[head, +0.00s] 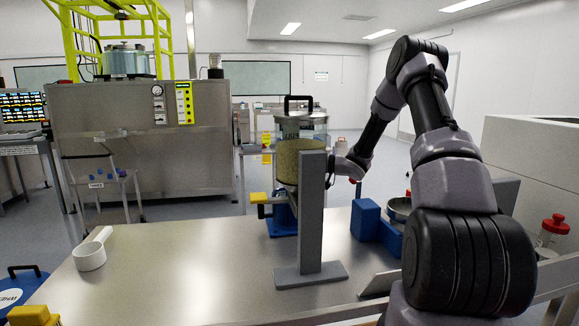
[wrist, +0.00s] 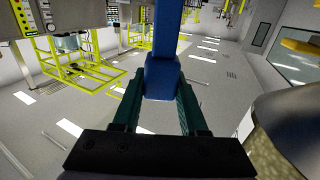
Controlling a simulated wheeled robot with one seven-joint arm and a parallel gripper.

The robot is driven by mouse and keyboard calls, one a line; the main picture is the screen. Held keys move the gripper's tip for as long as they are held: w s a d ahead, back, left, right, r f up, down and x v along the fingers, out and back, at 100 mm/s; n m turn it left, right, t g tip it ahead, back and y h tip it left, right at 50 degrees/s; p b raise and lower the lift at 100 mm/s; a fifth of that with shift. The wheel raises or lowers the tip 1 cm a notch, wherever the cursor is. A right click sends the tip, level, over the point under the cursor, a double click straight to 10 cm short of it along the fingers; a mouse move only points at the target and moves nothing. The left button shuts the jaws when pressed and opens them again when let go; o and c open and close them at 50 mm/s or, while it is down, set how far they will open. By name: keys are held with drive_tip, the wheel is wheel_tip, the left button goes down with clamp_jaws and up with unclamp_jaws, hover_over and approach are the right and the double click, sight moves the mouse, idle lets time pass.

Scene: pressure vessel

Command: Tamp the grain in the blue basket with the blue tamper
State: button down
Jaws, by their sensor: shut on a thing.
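My gripper (wrist: 161,88) is shut on a blue upright piece, the blue tamper (wrist: 163,72), in the wrist view. The tamper's far end runs out of the top of that view. A rounded container of tan grain (head: 288,160) stands behind a grey post in the head view. Tan grain (wrist: 265,157) also shows at the lower right of the wrist view, beside the gripper and apart from it. I cannot tell whether this container is the blue basket. In the head view the post hides my fingers and the tamper.
The grey post (head: 313,215) stands on the steel table (head: 190,270), close to the arm. A blue stand (head: 283,217) is below the grain container. A blue block (head: 366,220) and a pan (head: 400,208) are right. A white scoop (head: 90,256) lies left; the table's middle-left is clear.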

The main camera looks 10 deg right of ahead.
drive_tip(key=shift+f, duration=1.4)
drive_tip(key=shift+r, duration=0.15)
drive_tip(key=shift+r, duration=1.3)
drive_tip(key=shift+f, duration=1.4)
drive_tip(key=shift+r, duration=0.1)
